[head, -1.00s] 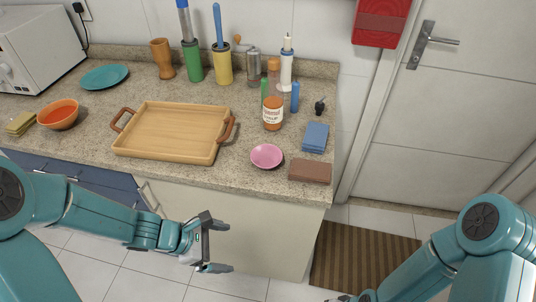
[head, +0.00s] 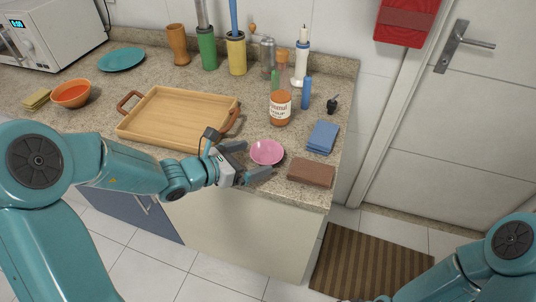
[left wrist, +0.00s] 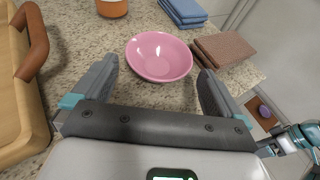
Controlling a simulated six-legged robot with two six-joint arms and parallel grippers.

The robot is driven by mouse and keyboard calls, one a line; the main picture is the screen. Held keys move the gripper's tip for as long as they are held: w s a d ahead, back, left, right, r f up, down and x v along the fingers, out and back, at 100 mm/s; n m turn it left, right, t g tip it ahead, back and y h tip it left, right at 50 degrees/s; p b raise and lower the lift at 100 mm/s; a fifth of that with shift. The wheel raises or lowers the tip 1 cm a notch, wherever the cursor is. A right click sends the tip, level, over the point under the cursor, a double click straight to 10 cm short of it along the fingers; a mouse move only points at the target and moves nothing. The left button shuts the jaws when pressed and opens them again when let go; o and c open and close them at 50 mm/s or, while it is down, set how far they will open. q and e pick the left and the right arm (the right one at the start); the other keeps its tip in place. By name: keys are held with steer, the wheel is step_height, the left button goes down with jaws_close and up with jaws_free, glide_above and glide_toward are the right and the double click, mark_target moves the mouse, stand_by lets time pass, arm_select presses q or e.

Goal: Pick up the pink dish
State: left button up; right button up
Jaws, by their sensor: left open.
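The pink dish (head: 267,152) is a small shallow round bowl, upright on the speckled counter near its front edge. My left gripper (head: 256,161) is open and empty, with its fingers reaching toward the dish from the left. In the left wrist view the pink dish (left wrist: 160,56) lies ahead of the two spread fingers, roughly centred between them. I cannot tell whether a finger touches it. In the head view, part of my right arm shows at the lower right, but its fingers are not clear.
A wooden tray (head: 180,112) is left of the dish. A brown folded cloth (head: 311,173) and blue cloths (head: 323,137) are on its right. A labelled bottle (head: 280,104) stands behind it. The microwave (head: 48,32) and orange bowl (head: 71,94) are far left.

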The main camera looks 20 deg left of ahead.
mark_target(275, 150)
arm_select(q)
steer(key=shift+w+d, duration=0.2)
steer(key=shift+d, duration=0.15)
steer(key=p+x, duration=0.1)
steer(key=x, duration=0.4)
steer(key=shift+w, duration=0.2)
steer(key=shift+s+a+r, duration=0.1)
steer(key=shift+a, duration=0.05)
steer(key=c, duration=0.7)
step_height(275, 150, up, 20)
steer(key=p, duration=0.5)
